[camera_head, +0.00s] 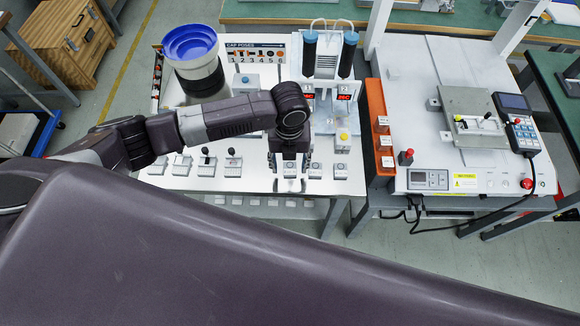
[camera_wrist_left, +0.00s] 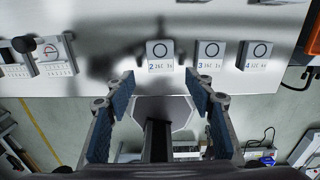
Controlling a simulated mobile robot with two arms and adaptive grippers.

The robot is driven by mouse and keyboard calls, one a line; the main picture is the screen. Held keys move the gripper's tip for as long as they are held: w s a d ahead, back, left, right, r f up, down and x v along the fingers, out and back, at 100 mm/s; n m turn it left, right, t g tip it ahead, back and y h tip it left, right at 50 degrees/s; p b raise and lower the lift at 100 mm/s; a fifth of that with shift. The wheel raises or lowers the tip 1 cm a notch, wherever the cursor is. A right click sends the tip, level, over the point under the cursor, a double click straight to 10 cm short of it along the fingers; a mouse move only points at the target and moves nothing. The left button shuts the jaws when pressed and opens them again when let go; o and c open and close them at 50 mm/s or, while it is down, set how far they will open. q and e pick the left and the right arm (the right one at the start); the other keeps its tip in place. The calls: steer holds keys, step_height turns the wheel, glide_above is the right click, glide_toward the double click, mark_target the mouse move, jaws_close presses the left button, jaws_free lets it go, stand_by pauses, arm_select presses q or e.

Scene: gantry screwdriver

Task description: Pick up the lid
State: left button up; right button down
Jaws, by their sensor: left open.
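I cannot tell for certain which thing is the lid. A blue round dish-like top (camera_head: 190,42) sits on a dark and white cylinder at the back left of the white table. A grey plate (camera_head: 470,103) with small parts on it lies on the right-hand machine. My left gripper (camera_head: 290,172) points down over the front edge of the white table, well apart from both. In the left wrist view its fingers (camera_wrist_left: 160,82) are spread, with nothing held between them. My right gripper is not in view.
The white table (camera_head: 235,208) carries several labelled buttons, such as button 2 (camera_wrist_left: 160,52), and small levers along its front. An orange block strip (camera_head: 377,130) stands between table and machine. A handheld control panel (camera_head: 520,125) lies at the right, its cable hanging in front.

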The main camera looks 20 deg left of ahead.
mark_target(290, 174)
arm_select(q)
steer(key=shift+d+f, duration=0.1)
steer(key=shift+f, duration=1.75)
steer(key=c, duration=1)
steer(key=shift+r, duration=0.15)
